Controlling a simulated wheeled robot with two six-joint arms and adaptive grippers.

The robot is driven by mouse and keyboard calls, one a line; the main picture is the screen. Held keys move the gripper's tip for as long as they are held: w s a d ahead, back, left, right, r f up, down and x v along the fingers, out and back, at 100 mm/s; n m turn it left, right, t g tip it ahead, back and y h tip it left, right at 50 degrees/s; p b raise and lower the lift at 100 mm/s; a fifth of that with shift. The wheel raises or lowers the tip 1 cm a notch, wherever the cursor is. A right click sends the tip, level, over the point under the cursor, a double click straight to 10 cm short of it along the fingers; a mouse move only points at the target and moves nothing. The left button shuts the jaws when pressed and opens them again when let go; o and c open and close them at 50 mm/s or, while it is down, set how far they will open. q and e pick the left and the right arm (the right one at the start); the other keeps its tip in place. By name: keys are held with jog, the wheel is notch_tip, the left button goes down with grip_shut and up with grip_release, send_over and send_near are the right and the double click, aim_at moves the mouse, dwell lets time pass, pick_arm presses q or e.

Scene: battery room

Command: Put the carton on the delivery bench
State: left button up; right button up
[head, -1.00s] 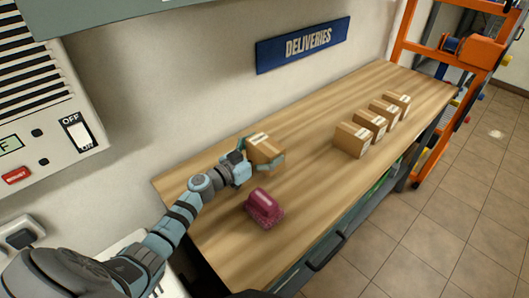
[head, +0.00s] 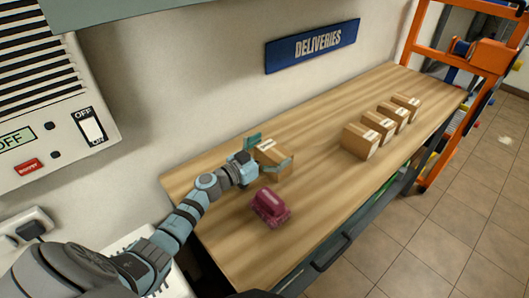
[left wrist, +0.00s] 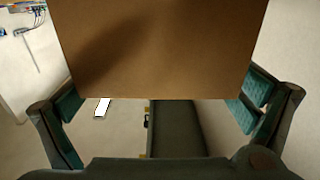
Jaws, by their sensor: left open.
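The carton (head: 270,156), a brown cardboard box with a pale label, stands on the wooden delivery bench (head: 325,190), near the wall side and behind a dark pink object. My left gripper (head: 268,153) is open, with its teal fingers spread on either side of the carton. In the left wrist view the carton (left wrist: 160,50) fills the upper middle between the spread fingers of the left gripper (left wrist: 158,105). Part of the carton is hidden behind the fingers in the head view. My right gripper is not in view.
The dark pink object (head: 270,207) sits close in front of the carton. Several similar boxes (head: 360,141) stand in a row farther right, with bare bench between. A blue DELIVERIES sign (head: 312,45) hangs above. An orange rack (head: 470,55) stands at the far end.

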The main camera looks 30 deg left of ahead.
pick_arm(q)
jog(key=shift+s, duration=0.1)
jog(key=v, duration=1)
jog(key=shift+s+r+b, duration=0.1)
jog(key=shift+r+b, duration=0.1)
jog(key=shift+b, duration=0.15)
jog(key=shift+s+a, duration=0.3)
jog(key=shift+s, duration=0.4)
jog(key=shift+r, duration=0.1)
jog(key=shift+w+d+r, duration=0.1)
jog(key=shift+w+r, duration=0.05)
jog(key=shift+w, duration=0.3)
jog(key=p+x, duration=0.1)
jog(key=x, duration=0.4)
jog(key=shift+w+r+p, duration=0.1)
jog(key=shift+p, duration=0.25)
jog(key=x, duration=0.4)
jog(key=f+x, duration=0.1)
jog(key=x, duration=0.1)
jog(key=shift+b, duration=0.35)
